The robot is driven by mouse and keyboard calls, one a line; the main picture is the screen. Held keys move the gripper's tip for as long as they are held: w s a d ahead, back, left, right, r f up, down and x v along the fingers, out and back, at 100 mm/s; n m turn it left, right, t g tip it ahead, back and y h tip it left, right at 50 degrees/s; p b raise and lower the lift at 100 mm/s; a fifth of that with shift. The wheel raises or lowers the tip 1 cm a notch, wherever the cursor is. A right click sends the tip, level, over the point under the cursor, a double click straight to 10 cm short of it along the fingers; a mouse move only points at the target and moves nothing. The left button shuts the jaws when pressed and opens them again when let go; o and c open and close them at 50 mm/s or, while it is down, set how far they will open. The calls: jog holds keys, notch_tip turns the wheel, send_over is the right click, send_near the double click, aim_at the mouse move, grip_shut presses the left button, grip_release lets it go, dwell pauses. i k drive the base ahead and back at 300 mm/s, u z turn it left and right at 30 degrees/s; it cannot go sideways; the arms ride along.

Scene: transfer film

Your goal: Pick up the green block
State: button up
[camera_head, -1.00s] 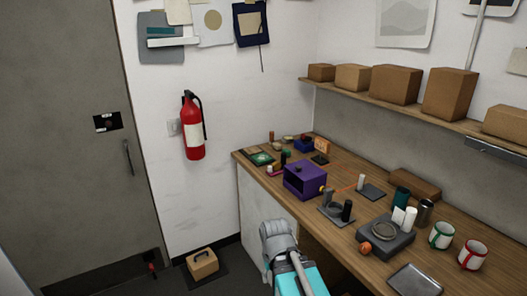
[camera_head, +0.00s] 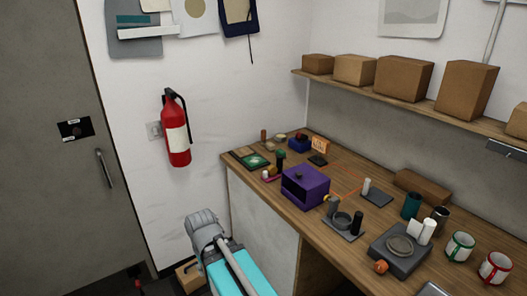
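I cannot clearly make out a green block. A small dark green item (camera_head: 281,155) stands at the far left part of the wooden counter (camera_head: 325,232), behind the purple box (camera_head: 305,188); its shape is too small to tell. A flat green piece (camera_head: 255,161) lies to the left of it, near the counter's left edge. My teal and grey arm shows at the bottom, left of the counter's front. My gripper's fingers do not show.
Toward the right of the counter stand a teal cylinder (camera_head: 411,205), a grey scale-like device (camera_head: 400,253) and two mugs, one with green trim (camera_head: 460,247) and one with red (camera_head: 495,268). A shelf (camera_head: 400,98) with cardboard boxes hangs above. A fire extinguisher (camera_head: 176,135) is on the wall.

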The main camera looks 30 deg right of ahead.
aim_at(279, 152)
jog(key=i, duration=0.75)
jog(key=z, duration=0.45)
jog(key=i, duration=0.7)
jog(key=z, duration=0.65)
jog(key=i, duration=0.4)
jog(key=z, duration=0.2)
jog(key=k, duration=0.95)
jog(key=z, duration=0.15)
jog(key=i, duration=0.7)
